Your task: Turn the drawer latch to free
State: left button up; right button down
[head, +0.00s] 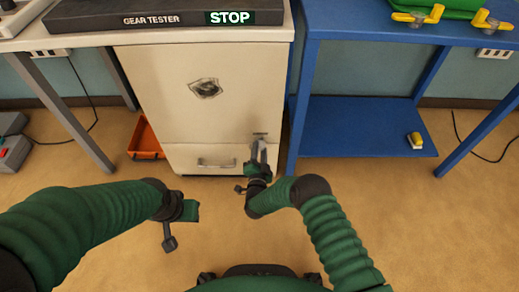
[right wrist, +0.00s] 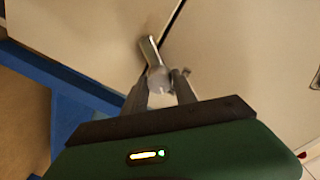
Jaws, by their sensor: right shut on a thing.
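The pale cabinet (head: 225,95) has a drawer (head: 190,157) at its bottom with a metal handle (head: 216,164). The drawer latch is a small silver lever; in the right wrist view the latch (right wrist: 150,50) lies by the dark seam between two panels. My right gripper (head: 259,152) is at the drawer's upper right corner, shut on the latch; its fingers also show in the right wrist view (right wrist: 160,88). In the head view the gripper hides most of the latch. My left gripper (head: 190,211) is low at the left, apart from the cabinet, its fingers unclear.
A blue bench (head: 365,130) stands close on the right, its leg near my right gripper. An orange bin (head: 145,138) sits on the floor left of the cabinet. A gear tester (head: 160,18) lies on top. Floor before the drawer is clear.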

jog(key=shift+d+f+m+y+p, duration=0.1)
jog(key=shift+m+y+p, duration=0.15)
jog(key=shift+m, duration=2.15)
jog(key=shift+d+f+m+y+p, duration=0.15)
jog(key=shift+m+y, duration=0.1)
jog(key=shift+m, duration=2.15)
jog(key=shift+s, duration=0.1)
jog(key=c, duration=1)
grip_release()
jog(key=shift+r, duration=0.15)
jog(key=shift+a, duration=0.1)
jog(key=s+r+p, duration=0.1)
jog(key=s+p, duration=0.6)
jog(key=s, duration=0.9)
jog(key=shift+s+p, duration=0.35)
jog(key=shift+p, duration=0.05)
